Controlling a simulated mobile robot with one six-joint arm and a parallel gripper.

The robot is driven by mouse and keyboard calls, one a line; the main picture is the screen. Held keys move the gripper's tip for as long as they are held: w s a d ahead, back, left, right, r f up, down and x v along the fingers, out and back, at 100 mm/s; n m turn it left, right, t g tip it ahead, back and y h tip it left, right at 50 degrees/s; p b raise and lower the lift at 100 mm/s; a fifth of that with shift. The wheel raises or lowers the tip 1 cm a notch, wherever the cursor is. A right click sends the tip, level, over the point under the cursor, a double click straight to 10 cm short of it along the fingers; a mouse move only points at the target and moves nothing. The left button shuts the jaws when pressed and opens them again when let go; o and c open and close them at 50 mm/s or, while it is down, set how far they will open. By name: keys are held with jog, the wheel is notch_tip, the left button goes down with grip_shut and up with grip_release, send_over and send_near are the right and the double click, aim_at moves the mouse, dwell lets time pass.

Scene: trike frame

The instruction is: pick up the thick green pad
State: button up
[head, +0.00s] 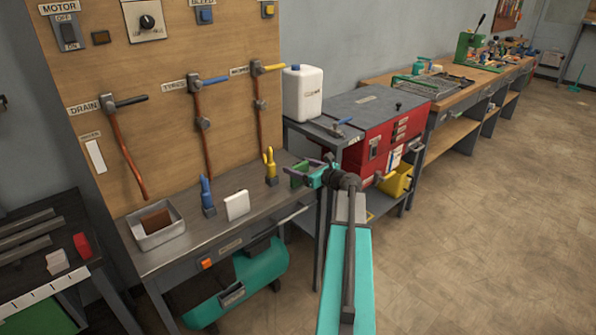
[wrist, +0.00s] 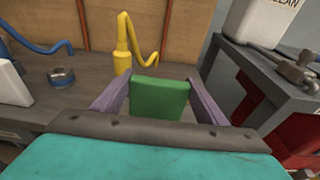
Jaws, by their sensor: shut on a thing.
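The thick green pad (wrist: 159,98) is a flat green block that stands between the two purple fingers of my gripper (wrist: 158,96) in the wrist view. My gripper is shut on it. In the head view the green pad (head: 299,174) shows at the end of my gripper (head: 311,171), at the right end of the grey bench. I cannot tell if the pad touches the bench top.
A yellow bottle with a curved hose (head: 270,167) stands just behind the pad. A white block (head: 237,205), a blue bottle (head: 207,196) and a metal tray (head: 157,224) are farther left on the bench (head: 185,200). A red cabinet (head: 385,137) stands to the right.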

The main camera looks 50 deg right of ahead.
jog(key=shift+r, duration=1.6)
jog(key=s+a+r+p, duration=0.1)
jog(key=s+a+p, duration=0.6)
jog(key=s+a, duration=0.2)
jog(key=shift+s+r, duration=0.3)
jog(key=shift+s, duration=0.25)
jog(key=shift+p, duration=0.65)
jog(key=s+p, duration=0.1)
jog(key=p, duration=0.5)
jog(key=shift+a+p, duration=0.4)
jog(key=p, duration=0.4)
jog(key=shift+s+a, duration=0.35)
jog(key=shift+a, duration=0.05)
